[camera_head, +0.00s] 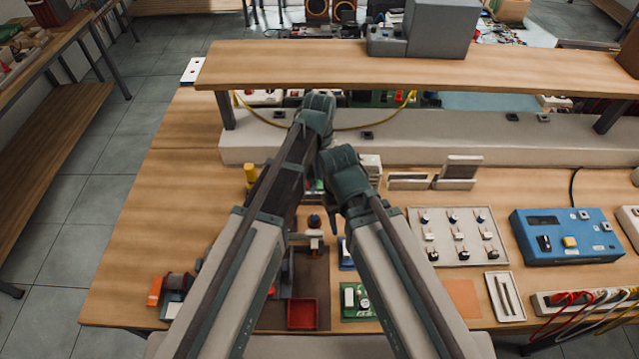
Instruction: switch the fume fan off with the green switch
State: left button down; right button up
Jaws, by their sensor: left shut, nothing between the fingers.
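My left arm comes in from the lower left and bends over the bench. Its dark end with the left gripper (284,190) points down over the bench's middle left, shut and empty; its fingertips are mostly hidden by the arm. My right arm comes in from the lower right, its dark green joint (346,172) beside the left arm; its gripper cannot be made out. I cannot pick out the fume fan or a green switch for sure. A small white box (371,166) stands just right of the right arm's joint, partly covered.
A raised wooden shelf (300,68) spans the bench's back, carrying a grey box (442,28). A long pale ledge (430,140) runs beneath it. A switch panel (460,238) and a blue instrument (565,238) stand at right. A red tray (302,314) lies in front.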

aim_at(319, 183)
pick_arm(q)
jog(key=shift+f+b, duration=0.85)
pick_arm(e)
jog(key=shift+f, duration=0.85)
jog(key=shift+r, duration=0.1)
pick_arm(q)
notch_tip(319, 183, up, 7)
jog(key=p, duration=0.7)
pick_arm(e)
notch_tip(319, 183, up, 7)
pick_arm(q)
jog(key=shift+s+a, duration=0.1)
jog(key=shift+s, duration=0.25)
jog(key=s+a+n, duration=0.1)
jog(key=s+a, duration=0.2)
jog(key=s, duration=0.5)
jog(key=s+a+n+y, duration=0.1)
jog(key=s+a, duration=0.1)
jog(key=s, duration=0.6)
jog(key=shift+s+a, duration=0.15)
jog(key=shift+a, duration=0.25)
